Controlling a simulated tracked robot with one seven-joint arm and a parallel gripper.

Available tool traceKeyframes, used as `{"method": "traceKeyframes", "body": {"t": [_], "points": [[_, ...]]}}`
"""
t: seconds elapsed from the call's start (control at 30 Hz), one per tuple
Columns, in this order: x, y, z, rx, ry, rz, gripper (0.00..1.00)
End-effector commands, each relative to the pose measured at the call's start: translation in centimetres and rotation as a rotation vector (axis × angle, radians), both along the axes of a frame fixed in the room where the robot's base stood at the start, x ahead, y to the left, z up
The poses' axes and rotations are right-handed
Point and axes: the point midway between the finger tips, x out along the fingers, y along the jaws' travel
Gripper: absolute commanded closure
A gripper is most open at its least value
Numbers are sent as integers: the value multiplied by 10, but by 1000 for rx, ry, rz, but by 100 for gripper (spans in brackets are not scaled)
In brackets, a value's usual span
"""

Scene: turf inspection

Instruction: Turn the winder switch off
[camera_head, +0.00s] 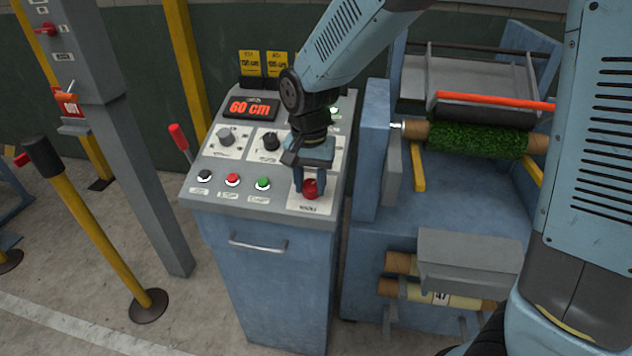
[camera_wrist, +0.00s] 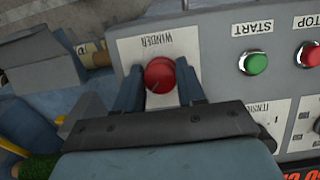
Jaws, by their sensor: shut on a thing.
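The winder switch (camera_head: 311,188) is a red round knob at the lower right corner of the console's sloped top. In the wrist view the red knob (camera_wrist: 160,75) sits on a white plate (camera_wrist: 140,48) marked "WINDER", which appears upside down. My gripper (camera_head: 309,184) reaches down over the knob in the head view. In the wrist view my gripper (camera_wrist: 160,85) has one blue finger on each side of the knob, shut on it. The gripper hides part of the plate, and I cannot read the switch's setting.
The console (camera_head: 270,215) also bears a green START button (camera_head: 263,184), a red STOP button (camera_head: 232,180), a black button (camera_head: 204,175), other dials and a "60 cm" display (camera_head: 249,108). A red-tipped lever (camera_head: 179,138) stands at its left. A green turf roll (camera_head: 478,139) lies in the machine at right.

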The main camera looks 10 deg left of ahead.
Motion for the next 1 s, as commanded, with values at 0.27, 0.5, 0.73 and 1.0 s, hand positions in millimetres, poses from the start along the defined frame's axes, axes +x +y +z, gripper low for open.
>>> {"method": "traceKeyframes", "body": {"t": [0.27,0.5,0.73,1.0], "points": [[1,-1,-1,-43,6,98,91],[1,0,-2,-110,12,284,91],[0,0,-2,-184,18,490,91],[0,1,-2,-271,25,732,91]]}}
